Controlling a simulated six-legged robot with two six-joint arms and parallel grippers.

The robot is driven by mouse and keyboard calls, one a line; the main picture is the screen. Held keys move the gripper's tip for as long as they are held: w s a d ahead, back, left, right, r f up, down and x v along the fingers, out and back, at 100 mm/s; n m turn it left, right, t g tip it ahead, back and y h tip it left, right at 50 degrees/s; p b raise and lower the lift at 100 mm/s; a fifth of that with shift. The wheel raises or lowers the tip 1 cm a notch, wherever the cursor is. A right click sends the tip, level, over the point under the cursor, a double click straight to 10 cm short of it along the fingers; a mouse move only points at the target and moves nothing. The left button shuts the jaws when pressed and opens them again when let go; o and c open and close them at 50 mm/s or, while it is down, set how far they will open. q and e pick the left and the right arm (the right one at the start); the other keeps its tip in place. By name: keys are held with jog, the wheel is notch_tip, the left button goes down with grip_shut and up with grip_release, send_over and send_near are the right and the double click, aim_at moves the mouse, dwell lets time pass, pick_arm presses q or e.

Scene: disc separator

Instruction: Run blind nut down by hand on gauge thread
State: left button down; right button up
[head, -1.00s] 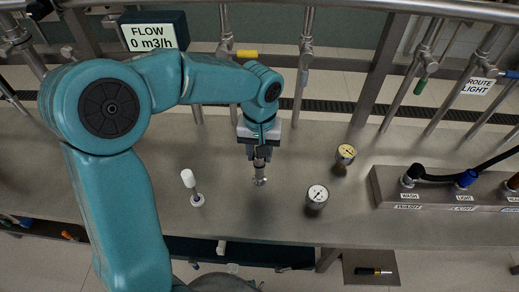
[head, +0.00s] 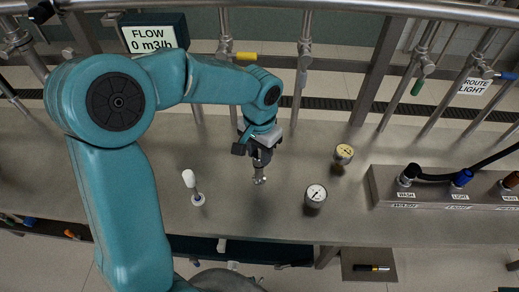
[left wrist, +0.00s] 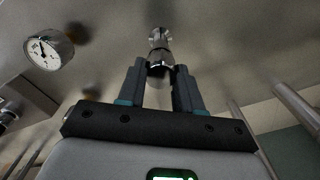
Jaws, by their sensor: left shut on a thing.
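My left gripper (head: 260,165) points down at the steel table in the head view. It is shut on a small shiny metal piece, which looks like the blind nut (left wrist: 160,70), seen between the two fingers in the left wrist view. A bright round metal fitting (left wrist: 158,38), perhaps the gauge thread, is directly in line past the fingertips. The fitting also shows below the fingers in the head view (head: 259,181). The fingers hide part of the piece, so I cannot tell how far it is engaged on the thread. My right gripper is not in view.
A white-faced gauge (head: 315,195) and a yellow-faced gauge (head: 343,153) stand to the right. A white-topped stick (head: 190,180) stands left. A connector block (head: 440,190) with hoses is at far right. Vertical pipes (head: 304,60) rise behind.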

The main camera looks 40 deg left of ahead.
pick_arm(q)
jog(key=shift+r, duration=0.15)
jog(key=shift+r+m+p, duration=0.1)
jog(key=shift+m+p, duration=0.2)
jog(key=shift+m, duration=1.3)
jog(key=shift+m+p, duration=0.65)
jog(key=shift+m, duration=0.95)
